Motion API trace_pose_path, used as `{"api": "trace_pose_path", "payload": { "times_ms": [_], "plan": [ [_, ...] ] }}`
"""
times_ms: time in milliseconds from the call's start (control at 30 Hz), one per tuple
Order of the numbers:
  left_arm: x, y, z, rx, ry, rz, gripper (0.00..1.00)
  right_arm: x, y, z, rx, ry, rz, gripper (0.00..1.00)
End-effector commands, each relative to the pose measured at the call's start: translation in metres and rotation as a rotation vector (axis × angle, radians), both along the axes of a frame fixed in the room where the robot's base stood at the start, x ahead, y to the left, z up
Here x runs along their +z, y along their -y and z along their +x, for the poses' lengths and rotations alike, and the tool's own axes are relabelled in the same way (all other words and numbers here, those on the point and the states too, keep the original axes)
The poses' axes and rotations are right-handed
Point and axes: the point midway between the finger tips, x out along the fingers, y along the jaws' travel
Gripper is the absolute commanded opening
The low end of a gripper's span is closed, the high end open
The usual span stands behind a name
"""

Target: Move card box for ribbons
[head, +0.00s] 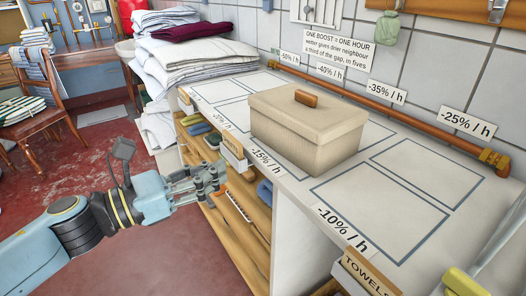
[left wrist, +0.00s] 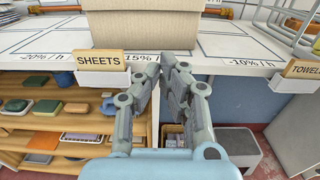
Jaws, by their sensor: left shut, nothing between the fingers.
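A beige lidded box (head: 305,133) with a brown handle on its lid stands on the white counter (head: 410,262), on the marked rectangles. No ribbons show. In the left wrist view the box's lower front (left wrist: 142,25) shows at the top, cut off by the frame. My left gripper (head: 217,179) is shut and empty. It is in front of the counter's front edge, below and to the left of the box and apart from it. In the left wrist view its fingertips (left wrist: 172,62) reach up towards the counter edge. My right gripper is in neither view.
A SHEETS card holder (left wrist: 100,68) and a TOWELS card holder (head: 367,272) sit at the counter's front edge. Shelves (left wrist: 50,118) with several small items are below. Folded linens (head: 190,50) stack behind. The marked rectangle (head: 380,215) right of the box is bare.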

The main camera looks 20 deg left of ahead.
Motion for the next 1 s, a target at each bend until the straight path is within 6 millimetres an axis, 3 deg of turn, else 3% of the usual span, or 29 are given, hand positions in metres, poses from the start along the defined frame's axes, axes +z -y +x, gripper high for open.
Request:
{"api": "trace_pose_path", "payload": {
  "times_ms": [267, 700, 1000],
  "plan": [
    [0.002, 0.022, 0.032, 0.005, -0.002, -0.005, 0.00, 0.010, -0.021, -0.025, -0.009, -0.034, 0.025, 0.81],
    [-0.001, 0.074, 0.098, 0.003, -0.007, -0.004, 0.00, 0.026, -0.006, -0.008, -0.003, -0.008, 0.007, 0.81],
    [-0.003, 0.083, 0.110, 0.003, -0.008, -0.002, 0.00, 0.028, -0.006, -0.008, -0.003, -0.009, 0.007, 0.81]
  ]
}}
